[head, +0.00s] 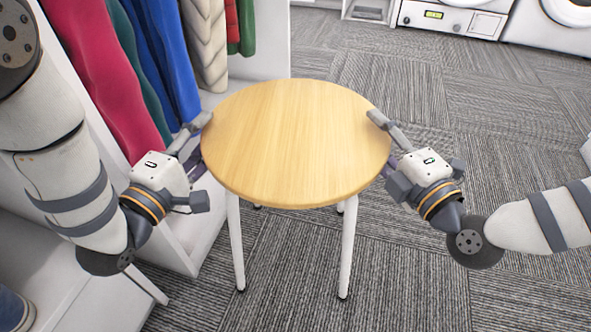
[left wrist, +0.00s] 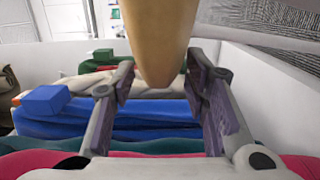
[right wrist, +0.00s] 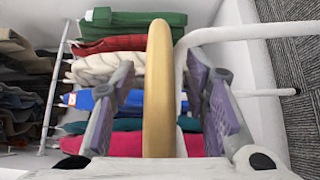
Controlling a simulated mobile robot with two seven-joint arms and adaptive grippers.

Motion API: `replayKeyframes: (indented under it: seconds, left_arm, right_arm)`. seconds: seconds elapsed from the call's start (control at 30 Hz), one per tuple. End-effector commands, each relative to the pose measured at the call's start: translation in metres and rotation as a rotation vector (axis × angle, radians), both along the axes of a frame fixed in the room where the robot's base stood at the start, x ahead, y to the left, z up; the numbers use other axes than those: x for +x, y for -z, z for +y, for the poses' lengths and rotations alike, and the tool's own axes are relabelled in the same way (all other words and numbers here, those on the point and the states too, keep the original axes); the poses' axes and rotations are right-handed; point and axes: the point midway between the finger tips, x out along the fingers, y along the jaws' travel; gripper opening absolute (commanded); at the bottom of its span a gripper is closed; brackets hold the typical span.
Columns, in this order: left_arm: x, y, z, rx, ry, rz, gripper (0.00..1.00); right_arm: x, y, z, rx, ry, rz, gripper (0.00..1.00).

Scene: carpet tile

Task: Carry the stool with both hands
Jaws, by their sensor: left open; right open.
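The stool (head: 295,140) has a round light-wood seat and white legs, and stands upright on the carpet. My left gripper (head: 200,140) is at the left edge of the seat, open. In the left wrist view the seat edge (left wrist: 160,40) lies between its spread fingers. My right gripper (head: 384,140) is at the right edge of the seat, open. In the right wrist view the seat edge (right wrist: 158,90) stands between its fingers, with a gap on each side. Part of the right gripper's lower finger is hidden by the seat and the gripper body in the head view.
A white open wardrobe with hanging clothes (head: 165,60) stands close on the left, near my left arm. White machines (head: 450,18) stand at the back right. Grey carpet (head: 480,100) is clear behind, right of and in front of the stool.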

Motion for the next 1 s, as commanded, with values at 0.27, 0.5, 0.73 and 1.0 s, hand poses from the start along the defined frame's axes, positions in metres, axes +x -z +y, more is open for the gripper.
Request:
replayKeyframes:
  seconds: [0.27, 0.5, 0.73, 1.0]
  left_arm:
    - [0.0118, 0.0002, -0.005, -0.001, 0.0, 0.001, 0.42]
    - [0.0115, 0.0003, -0.0049, -0.001, 0.0, 0.001, 0.28]
    - [0.0114, 0.0002, -0.0049, -0.001, 0.0, 0.001, 0.0]
    - [0.0123, -0.0024, -0.0048, -0.002, 0.0, -0.007, 0.0]
  right_arm:
    - [0.0117, -0.0004, 0.0053, 0.002, 0.0, 0.001, 0.42]
    - [0.0115, -0.0002, 0.0051, 0.001, -0.001, 0.0, 0.28]
    - [0.0114, -0.0002, 0.0051, 0.001, 0.0, 0.0, 0.0]
    - [0.0124, -0.0034, 0.0054, 0.003, 0.0, -0.008, 0.0]
